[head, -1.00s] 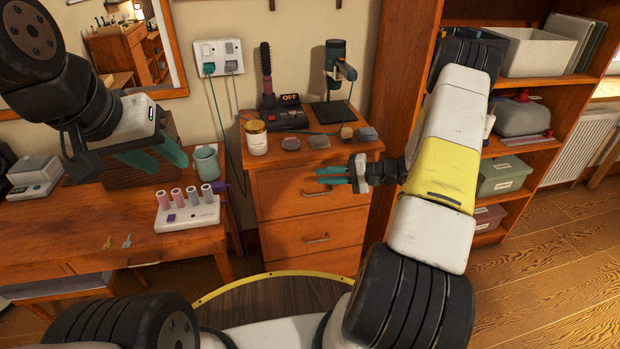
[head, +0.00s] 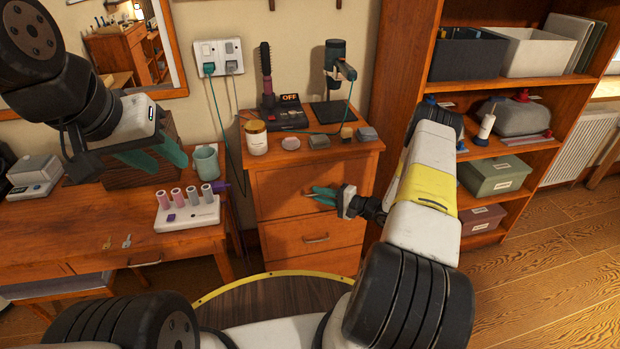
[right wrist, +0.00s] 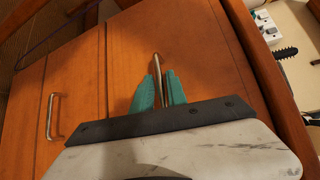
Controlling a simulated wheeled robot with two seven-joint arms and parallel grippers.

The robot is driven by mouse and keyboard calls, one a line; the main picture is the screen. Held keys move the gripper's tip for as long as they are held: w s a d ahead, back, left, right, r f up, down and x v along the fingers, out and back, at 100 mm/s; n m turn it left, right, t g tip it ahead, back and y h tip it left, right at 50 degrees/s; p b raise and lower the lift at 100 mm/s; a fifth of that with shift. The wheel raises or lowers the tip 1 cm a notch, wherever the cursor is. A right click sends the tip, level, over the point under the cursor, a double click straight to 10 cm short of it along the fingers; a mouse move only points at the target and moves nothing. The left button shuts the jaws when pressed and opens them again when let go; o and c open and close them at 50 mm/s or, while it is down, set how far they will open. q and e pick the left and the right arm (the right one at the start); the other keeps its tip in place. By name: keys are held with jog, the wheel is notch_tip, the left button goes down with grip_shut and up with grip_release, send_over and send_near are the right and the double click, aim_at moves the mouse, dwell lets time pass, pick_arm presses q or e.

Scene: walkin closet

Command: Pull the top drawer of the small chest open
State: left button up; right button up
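The small wooden chest (head: 262,235) stands against the wall, its top drawer (head: 278,185) flush with the front. My right gripper (head: 314,195) is at that drawer's front, its two green fingers apart. In the right wrist view the top drawer's metal handle (right wrist: 159,68) lies between the fingertips (right wrist: 160,88), with a finger on each side; contact cannot be told. The gripper mostly hides this handle in the head view. My left gripper (head: 155,157) is open and empty above the desk at left.
The lower drawer (head: 300,245) is shut. The desk (head: 90,230) is left, an open shelf (head: 510,150) right. Floor is clear at lower right.

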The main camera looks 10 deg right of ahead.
jog(key=shift+w+a, duration=0.1)
jog(key=shift+a, duration=0.05)
grip_shut()
dwell(1.4)
